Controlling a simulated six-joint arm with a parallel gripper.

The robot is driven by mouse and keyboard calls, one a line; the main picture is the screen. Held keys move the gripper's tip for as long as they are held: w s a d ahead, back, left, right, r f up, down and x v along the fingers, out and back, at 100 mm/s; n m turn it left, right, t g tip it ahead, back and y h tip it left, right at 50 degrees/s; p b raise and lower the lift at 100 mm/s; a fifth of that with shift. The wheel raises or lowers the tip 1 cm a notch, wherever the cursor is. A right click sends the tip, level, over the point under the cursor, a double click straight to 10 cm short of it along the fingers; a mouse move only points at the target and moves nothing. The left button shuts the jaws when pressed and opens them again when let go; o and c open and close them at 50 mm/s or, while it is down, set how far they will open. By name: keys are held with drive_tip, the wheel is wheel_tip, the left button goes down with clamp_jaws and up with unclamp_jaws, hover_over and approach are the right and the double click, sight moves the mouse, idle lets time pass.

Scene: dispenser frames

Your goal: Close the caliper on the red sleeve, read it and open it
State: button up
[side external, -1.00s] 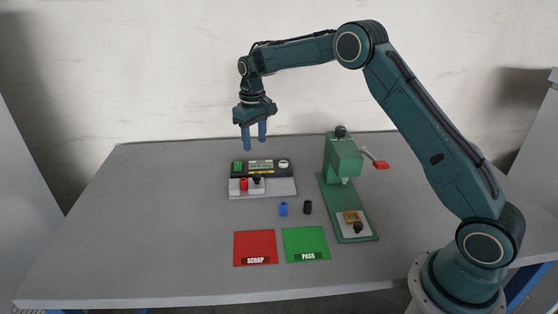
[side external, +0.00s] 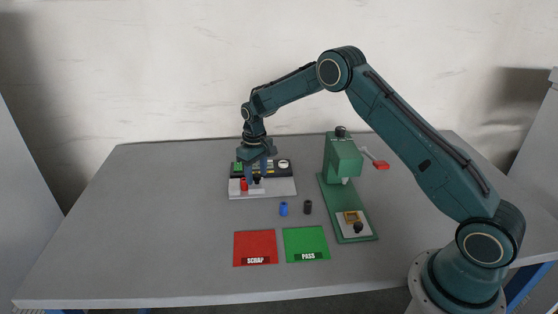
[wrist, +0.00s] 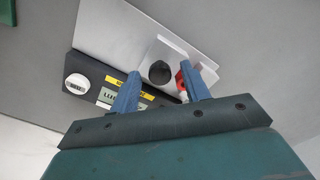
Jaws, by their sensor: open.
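The caliper (side external: 281,187) is a light plate with a dark display panel, lying at the middle back of the table. The red sleeve (side external: 244,185) stands at its left end, beside the sliding jaw with a black knob; the wrist view shows the sleeve (wrist: 180,80) partly hidden behind one finger. My gripper (side external: 257,182) is open and low over the caliper. In the wrist view its blue fingertips (wrist: 160,73) are on either side of the black knob (wrist: 159,71), with gaps visible. The display (wrist: 106,97) is partly covered by my gripper, so no reading is legible.
A blue sleeve (side external: 283,209) and a black sleeve (side external: 308,207) stand in front of the caliper. A red SCRAP mat (side external: 255,245) and a green PASS mat (side external: 305,241) lie nearer. A green press (side external: 344,158) with a red-handled lever stands to the right. The table's left side is clear.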

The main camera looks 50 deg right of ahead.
sight(256, 175)
drive_tip(key=shift+f, duration=0.1)
clamp_jaws()
drive_tip(key=shift+w+a, duration=0.1)
idle(0.3)
unclamp_jaws()
drive_tip(key=shift+r, duration=0.2)
wheel_tip(256, 175, up, 14)
drive_tip(key=shift+f, duration=0.2)
idle(0.4)
